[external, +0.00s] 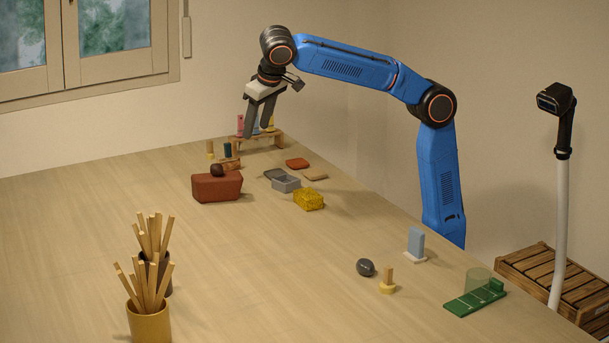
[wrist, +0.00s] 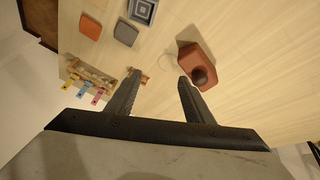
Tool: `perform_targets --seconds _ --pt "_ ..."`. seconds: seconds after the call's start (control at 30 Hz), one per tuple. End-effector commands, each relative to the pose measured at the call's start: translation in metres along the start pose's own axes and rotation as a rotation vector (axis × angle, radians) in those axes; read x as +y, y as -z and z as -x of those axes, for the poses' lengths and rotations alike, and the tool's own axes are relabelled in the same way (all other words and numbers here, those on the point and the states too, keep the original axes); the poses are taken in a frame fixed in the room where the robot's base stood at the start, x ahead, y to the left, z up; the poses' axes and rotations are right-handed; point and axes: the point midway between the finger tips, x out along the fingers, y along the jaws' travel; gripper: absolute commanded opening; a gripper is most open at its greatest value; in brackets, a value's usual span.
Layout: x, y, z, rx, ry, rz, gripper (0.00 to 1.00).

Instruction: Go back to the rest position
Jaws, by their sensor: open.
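My gripper (external: 259,118) hangs from the blue arm above the far part of the table (external: 120,210), fingers pointing down. In the wrist view my gripper (wrist: 158,82) is open, with a wide gap between its two dark fingers and nothing held. Below it, past the right fingertip, is a red-brown block (wrist: 193,56) with a dark round thing (wrist: 199,77) on it. The same red-brown block (external: 216,189) shows in the external view, in front of and below my gripper.
A small wooden rack (external: 258,143) with coloured pieces stands below and behind my gripper. A grey box (external: 286,184) and a yellow sponge-like block (external: 308,200) lie to the right. Cups of wooden sticks (external: 149,326) stand at the front. The table's left middle is clear.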

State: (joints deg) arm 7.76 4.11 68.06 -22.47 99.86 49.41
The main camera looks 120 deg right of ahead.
Motion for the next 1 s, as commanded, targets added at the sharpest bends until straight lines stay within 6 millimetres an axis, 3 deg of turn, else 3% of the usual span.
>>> perform_targets --seconds 0.1,0.37,0.6,0.8,1.0 --pt "0.047 -0.018 -0.011 -0.004 -0.034 0.066 0.47" --pt "0.138 -0.065 -0.044 -0.026 -0.104 0.223 0.47" --pt "0.217 -0.122 -0.083 -0.059 -0.163 0.368 0.47" --pt "0.277 -0.177 -0.121 -0.095 -0.206 0.490 0.47" --pt "0.320 -0.224 -0.155 -0.130 -0.238 0.589 0.47"
